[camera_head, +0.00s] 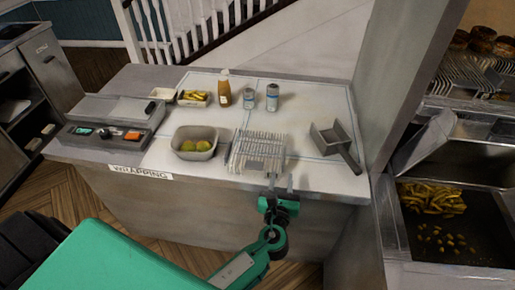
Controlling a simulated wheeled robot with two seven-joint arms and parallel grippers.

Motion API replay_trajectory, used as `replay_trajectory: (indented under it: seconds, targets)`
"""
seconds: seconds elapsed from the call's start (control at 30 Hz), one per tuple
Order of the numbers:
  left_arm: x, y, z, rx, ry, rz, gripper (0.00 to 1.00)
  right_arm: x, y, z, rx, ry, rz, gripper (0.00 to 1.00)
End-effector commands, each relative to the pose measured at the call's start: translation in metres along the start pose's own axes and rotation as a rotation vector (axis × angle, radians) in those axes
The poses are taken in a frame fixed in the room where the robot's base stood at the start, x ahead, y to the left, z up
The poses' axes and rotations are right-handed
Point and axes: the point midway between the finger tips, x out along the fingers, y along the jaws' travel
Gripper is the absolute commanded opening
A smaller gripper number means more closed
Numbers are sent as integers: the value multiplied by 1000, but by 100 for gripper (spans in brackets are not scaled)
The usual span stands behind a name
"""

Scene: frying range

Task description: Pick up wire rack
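The wire rack (257,147) is a pale rack of thin parallel wires. It lies on the white counter top near the front edge, between a grey tub and a metal scoop. My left gripper (281,182), green and dark, is at the counter's front edge, just in front of the rack's near right corner. Its two fingers point toward the counter with a gap between them, and nothing shows in the gap. I cannot tell whether a finger touches the rack. My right gripper is not in view.
The grey tub (195,142) with yellow-green food stands left of the rack. The scoop (335,143) lies to the right, its handle toward the front edge. Two cans (272,97) and a sauce bottle (224,90) stand behind. A fry bin (433,200) is far right.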

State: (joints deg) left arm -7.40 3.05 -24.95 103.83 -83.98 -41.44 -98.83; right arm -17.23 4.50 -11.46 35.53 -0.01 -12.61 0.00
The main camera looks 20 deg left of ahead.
Motion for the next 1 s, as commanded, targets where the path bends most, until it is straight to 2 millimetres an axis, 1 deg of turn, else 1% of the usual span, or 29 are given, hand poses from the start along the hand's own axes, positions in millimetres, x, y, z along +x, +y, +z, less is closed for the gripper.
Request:
replay_trajectory:
  seconds: [0.03, 0.1, 0.2, 0.47, 0.67, 0.8, 1.0]
  targets:
    - [12, 0, 4, 0, -1, -1, 35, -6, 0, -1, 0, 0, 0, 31]
    - [25, 0, 3, 0, 0, -1, 35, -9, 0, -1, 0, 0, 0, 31]
    - [39, 0, 2, -1, 0, -1, 35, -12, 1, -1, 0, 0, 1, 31]
    - [56, 0, 0, -1, 2, -2, 35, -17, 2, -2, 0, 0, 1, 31]
    - [82, 2, -3, 0, 2, -1, 35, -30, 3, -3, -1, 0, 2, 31]
    - [97, 1, -4, -2, 2, -1, 35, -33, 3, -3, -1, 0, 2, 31]
    - [102, 1, -6, -3, 3, -2, 35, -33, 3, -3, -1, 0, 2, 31]
